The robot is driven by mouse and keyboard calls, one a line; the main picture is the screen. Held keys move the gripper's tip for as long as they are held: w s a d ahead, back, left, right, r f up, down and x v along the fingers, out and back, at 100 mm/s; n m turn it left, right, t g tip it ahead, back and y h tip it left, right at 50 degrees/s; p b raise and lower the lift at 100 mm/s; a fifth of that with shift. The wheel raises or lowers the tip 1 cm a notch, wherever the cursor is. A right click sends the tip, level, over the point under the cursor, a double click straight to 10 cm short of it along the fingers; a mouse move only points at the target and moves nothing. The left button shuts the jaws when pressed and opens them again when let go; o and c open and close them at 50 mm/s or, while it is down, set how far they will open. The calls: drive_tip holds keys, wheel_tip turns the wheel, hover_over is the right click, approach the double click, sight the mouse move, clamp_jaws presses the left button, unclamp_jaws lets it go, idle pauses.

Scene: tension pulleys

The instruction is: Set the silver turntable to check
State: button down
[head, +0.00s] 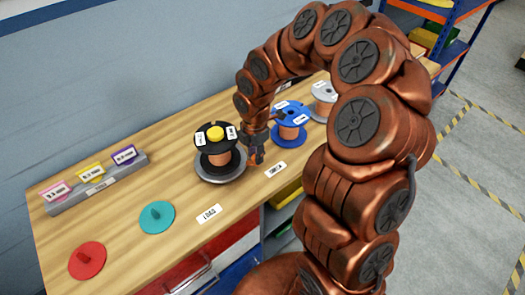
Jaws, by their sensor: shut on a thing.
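The silver turntable (235,175) is a round grey disc on the wooden bench. A copper-coloured spool (219,158) with a black flange and a yellow knob (215,133) on top stands on it. White tags lie on the flange. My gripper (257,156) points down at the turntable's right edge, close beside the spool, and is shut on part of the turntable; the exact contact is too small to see. A "LOAD" label (209,213) lies in front of the turntable. A second label (275,169), which seems to read "CHECK", lies to its right.
A blue-flanged spool (291,114) and a grey-white spool (324,91) stand behind to the right. A red disc (87,262) and a teal disc (157,219), each with a knob, lie front left. A grey rack (72,200) holds pink, yellow and purple tagged pieces.

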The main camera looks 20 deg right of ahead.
drive_tip(key=shift+w, duration=0.15)
idle(0.4)
drive_tip(key=c, duration=0.9)
unclamp_jaws()
drive_tip(key=shift+c, duration=0.2)
wheel_tip(320, 180, up, 12)
drive_tip(key=s+a+r+m+g, duration=0.1)
drive_tip(key=s+r+m, duration=0.2)
drive_tip(key=s+m, duration=1.8)
drive_tip(key=s, duration=0.9)
drive_tip(key=shift+a+r+g, duration=0.15)
drive_tip(key=shift+a+g, duration=0.05)
drive_tip(key=shift+g, duration=0.2)
